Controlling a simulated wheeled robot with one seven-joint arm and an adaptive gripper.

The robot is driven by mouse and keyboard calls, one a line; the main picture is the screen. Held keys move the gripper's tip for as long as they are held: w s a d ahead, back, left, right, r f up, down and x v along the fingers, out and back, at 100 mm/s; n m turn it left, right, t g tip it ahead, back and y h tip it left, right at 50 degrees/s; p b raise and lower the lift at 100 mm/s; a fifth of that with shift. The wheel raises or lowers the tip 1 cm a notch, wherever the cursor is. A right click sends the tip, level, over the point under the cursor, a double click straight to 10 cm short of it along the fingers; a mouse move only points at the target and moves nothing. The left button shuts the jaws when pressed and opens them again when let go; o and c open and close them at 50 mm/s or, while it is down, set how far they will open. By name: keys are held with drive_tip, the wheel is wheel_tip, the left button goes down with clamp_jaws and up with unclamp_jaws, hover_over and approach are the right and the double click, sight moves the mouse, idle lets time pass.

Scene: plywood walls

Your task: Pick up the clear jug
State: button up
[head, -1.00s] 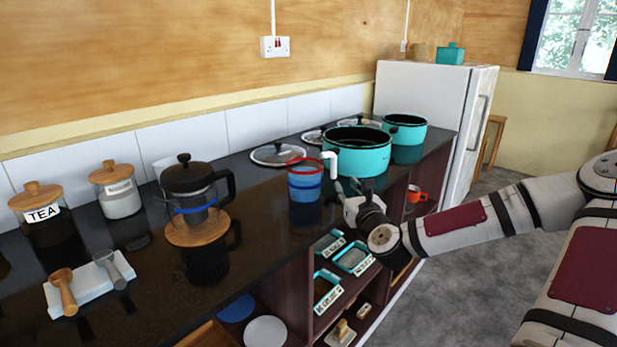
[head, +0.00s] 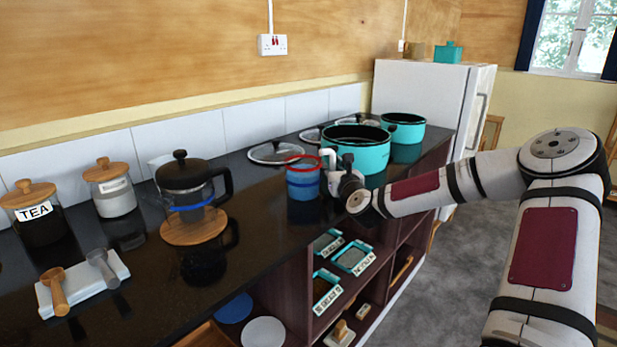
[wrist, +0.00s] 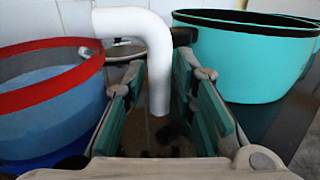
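The clear jug (head: 303,180) stands on the dark counter, with a red rim, bluish see-through body and white handle (head: 328,157). In the wrist view the jug (wrist: 50,105) is at the left, and its white handle (wrist: 155,60) curves down between my fingers. My gripper (wrist: 160,108) is open, one green-padded finger on each side of the handle, with gaps showing. In the head view my gripper (head: 341,172) is at the jug's right, on its handle side.
A turquoise pot (head: 362,155) stands close to the right of the handle, with another pot (head: 404,128) behind. A glass lid (head: 275,152) lies behind the jug. A French press (head: 188,185) on a wooden board stands to the left. Open shelves are below the counter.

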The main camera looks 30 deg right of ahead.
clamp_jaws()
drive_tip(key=shift+r, duration=0.2)
idle(0.3)
